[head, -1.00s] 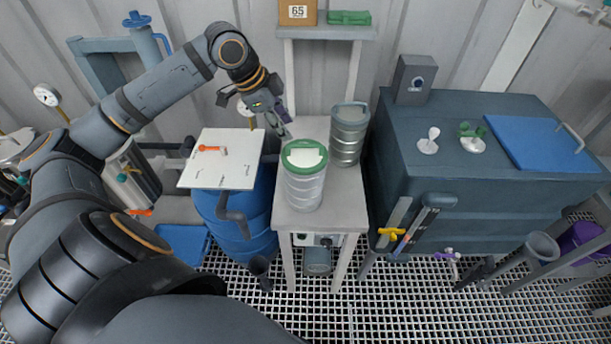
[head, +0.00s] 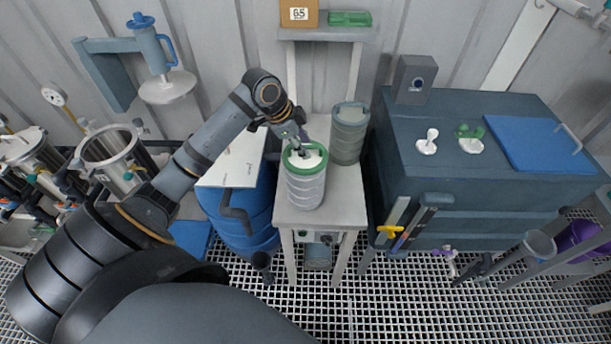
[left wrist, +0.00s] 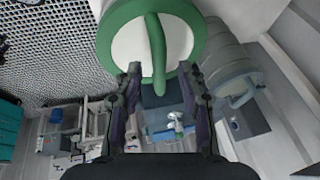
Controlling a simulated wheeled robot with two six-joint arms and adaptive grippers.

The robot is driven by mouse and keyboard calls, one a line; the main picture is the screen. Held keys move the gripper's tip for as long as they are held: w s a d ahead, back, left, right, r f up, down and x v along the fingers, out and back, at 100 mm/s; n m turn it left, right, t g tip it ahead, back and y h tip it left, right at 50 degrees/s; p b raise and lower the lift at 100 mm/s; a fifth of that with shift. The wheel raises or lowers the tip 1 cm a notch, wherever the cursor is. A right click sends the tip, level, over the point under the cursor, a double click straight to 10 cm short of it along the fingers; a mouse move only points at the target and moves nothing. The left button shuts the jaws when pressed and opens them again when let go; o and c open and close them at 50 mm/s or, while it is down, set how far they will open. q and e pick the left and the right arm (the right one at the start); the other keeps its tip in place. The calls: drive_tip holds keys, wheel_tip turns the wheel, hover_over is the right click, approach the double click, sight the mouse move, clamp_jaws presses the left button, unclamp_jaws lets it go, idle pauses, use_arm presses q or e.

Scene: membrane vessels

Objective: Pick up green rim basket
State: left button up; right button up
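The green rim basket (head: 305,188) stands upright on a narrow pale stand, with a grey cylindrical body, a green rim and a white inside. My left gripper (head: 299,148) is at the top of its rim and hides part of it. In the left wrist view, the green rim (left wrist: 113,38) and its green handle (left wrist: 157,55) show close up. The left gripper (left wrist: 160,70) is open there, one finger on each side of the handle's lower end, with gaps to the handle. I cannot tell whether the fingers touch the rim. My right gripper is not in view.
A grey rim basket (head: 349,135) stands right behind on the same stand (head: 340,205). A blue barrel (head: 255,215) with a white board (head: 232,165) is at the left. A dark tank (head: 420,170) is at the right. A shelf (head: 330,34) with a box (head: 298,14) is above.

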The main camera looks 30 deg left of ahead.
use_arm(q)
clamp_jaws()
idle(0.7)
drive_tip(key=shift+r, duration=0.1)
